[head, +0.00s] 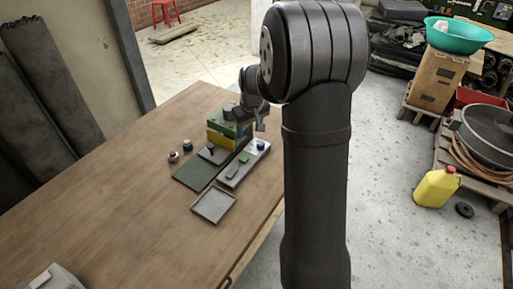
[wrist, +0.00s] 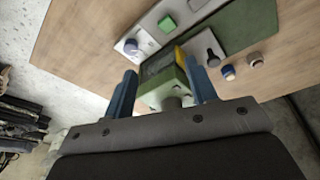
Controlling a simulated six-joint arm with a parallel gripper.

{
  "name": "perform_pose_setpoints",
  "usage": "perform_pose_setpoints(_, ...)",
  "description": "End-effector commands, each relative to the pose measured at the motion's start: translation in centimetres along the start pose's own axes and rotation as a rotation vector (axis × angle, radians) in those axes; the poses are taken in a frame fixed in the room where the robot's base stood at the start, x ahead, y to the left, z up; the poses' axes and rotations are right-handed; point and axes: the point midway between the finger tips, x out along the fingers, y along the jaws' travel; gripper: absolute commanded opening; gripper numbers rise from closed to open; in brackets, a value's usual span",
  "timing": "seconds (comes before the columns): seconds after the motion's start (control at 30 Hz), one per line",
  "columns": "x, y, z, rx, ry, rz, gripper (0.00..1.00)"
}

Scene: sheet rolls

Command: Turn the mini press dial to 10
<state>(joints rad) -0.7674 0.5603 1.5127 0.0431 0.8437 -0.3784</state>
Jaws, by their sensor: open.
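A green and yellow box-like machine, apparently the mini press (head: 222,140), stands on the wooden table. It also shows in the wrist view (wrist: 160,88), with a round grey knob (wrist: 173,103) on its near side. My gripper (wrist: 157,68) is open and empty, its two blue fingers on either side of this machine in the picture. Contact cannot be told. In the head view my gripper (head: 260,125) is small, at the machine's upper right. A light panel (wrist: 149,28) beside the machine carries a round blue-and-white dial (wrist: 130,47) and a green button (wrist: 167,23). Dial numbers are unreadable.
A dark green mat (head: 193,177) and a grey tray (head: 213,206) lie in front. A plate with a black-handled part (wrist: 211,55) and two small round items (wrist: 228,72) (wrist: 255,59) are close by. The table's left side (head: 110,190) is mostly clear.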

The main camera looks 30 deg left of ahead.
Motion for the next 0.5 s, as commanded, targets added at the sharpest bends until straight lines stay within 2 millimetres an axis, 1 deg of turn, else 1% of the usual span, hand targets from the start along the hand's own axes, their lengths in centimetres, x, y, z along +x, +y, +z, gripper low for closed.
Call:
perform_pose_setpoints(0.03, -0.5, 2.0, 0.3, 0.097, 0.045, 0.018, 0.52)
perform_pose_setpoints(0.1, -0.9, 4.0, 0.5, 0.209, 0.100, 0.038, 0.52)
perform_pose_setpoints(0.2, -1.3, 5.6, 0.7, 0.307, 0.149, 0.053, 0.52)
perform_pose_setpoints(0.27, -1.1, 6.0, 0.7, 0.330, 0.160, 0.055, 0.52)
perform_pose_setpoints(0.37, -0.2, 6.0, 0.6, 0.334, 0.161, 0.055, 0.52)
perform_pose_setpoints(0.5, 2.0, 6.2, 0.3, 0.332, 0.159, 0.055, 0.52)
